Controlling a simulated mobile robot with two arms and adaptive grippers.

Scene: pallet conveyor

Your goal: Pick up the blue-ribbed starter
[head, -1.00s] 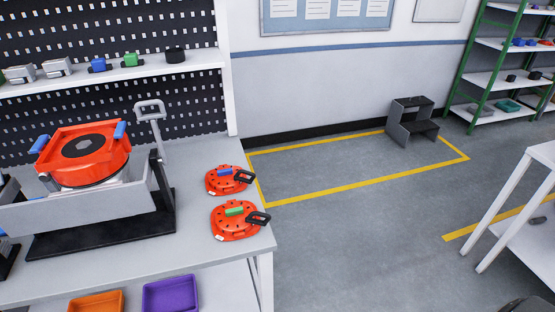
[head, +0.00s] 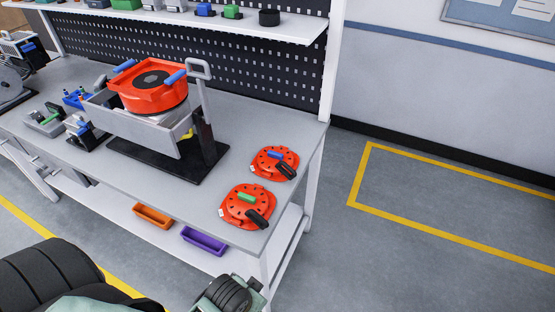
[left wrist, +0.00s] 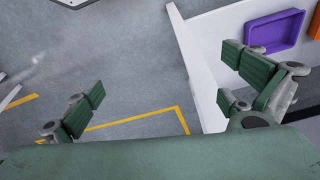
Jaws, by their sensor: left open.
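The blue-ribbed starter (head: 270,166) is a flat red-orange round body with a blue rib on top and a black handle at its right. It lies on the right end of the grey bench (head: 235,130), behind a similar green-ribbed starter (head: 240,211). Both are free of any gripper. My left gripper (left wrist: 165,98) is open and empty in the left wrist view, its green fingers wide apart above the floor and the bench's lower shelf. Neither starter shows in that view. My right gripper is not in view.
A grey cradle (head: 140,128) holds a large red drum (head: 150,97) to the left of the starters. An orange bin (head: 152,216) and a purple bin (head: 204,241) stand on the lower shelf. Small parts line the upper shelf (head: 250,22). Floor right of the bench is clear.

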